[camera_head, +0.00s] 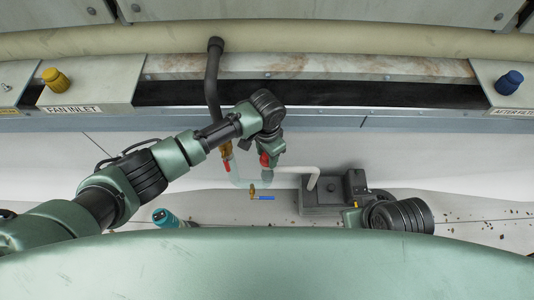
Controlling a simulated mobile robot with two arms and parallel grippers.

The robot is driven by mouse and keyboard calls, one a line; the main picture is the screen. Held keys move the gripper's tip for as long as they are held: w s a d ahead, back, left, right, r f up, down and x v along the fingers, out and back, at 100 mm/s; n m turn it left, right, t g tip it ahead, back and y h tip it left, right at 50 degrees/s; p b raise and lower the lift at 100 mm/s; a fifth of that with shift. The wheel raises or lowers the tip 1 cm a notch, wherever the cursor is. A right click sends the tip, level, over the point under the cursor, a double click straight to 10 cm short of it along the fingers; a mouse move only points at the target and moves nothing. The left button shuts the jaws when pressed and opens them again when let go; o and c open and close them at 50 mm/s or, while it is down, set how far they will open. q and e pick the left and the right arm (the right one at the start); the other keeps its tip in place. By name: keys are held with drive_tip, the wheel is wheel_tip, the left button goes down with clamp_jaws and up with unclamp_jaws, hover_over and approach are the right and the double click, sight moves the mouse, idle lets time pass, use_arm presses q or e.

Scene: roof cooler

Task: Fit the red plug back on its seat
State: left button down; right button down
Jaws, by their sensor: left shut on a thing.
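My left gripper (266,160) is in the middle of the view, at the end of the arm from the left, pointing down. It is shut on a small red thing, seemingly the red plug (264,160), mostly covered by the fingers. It is held in front of the metal ledge, beside the brass fitting and clear tube. I cannot make out the plug's seat. Only a dark, rounded part of my right arm shows at the lower right; its gripper is not seen.
A yellow plug (55,80) sits at FAN INLET, a blue plug (509,82) at AFTER FILTER. A dark pipe (213,75) drops to a red-handled valve (227,163). A blue-handled valve (262,197), grey pump box (325,196) and teal tool (165,217) are nearer.

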use_arm(q)
drive_tip(key=shift+f, duration=0.3)
drive_tip(key=c, duration=0.7)
unclamp_jaws()
drive_tip(key=o, duration=0.5)
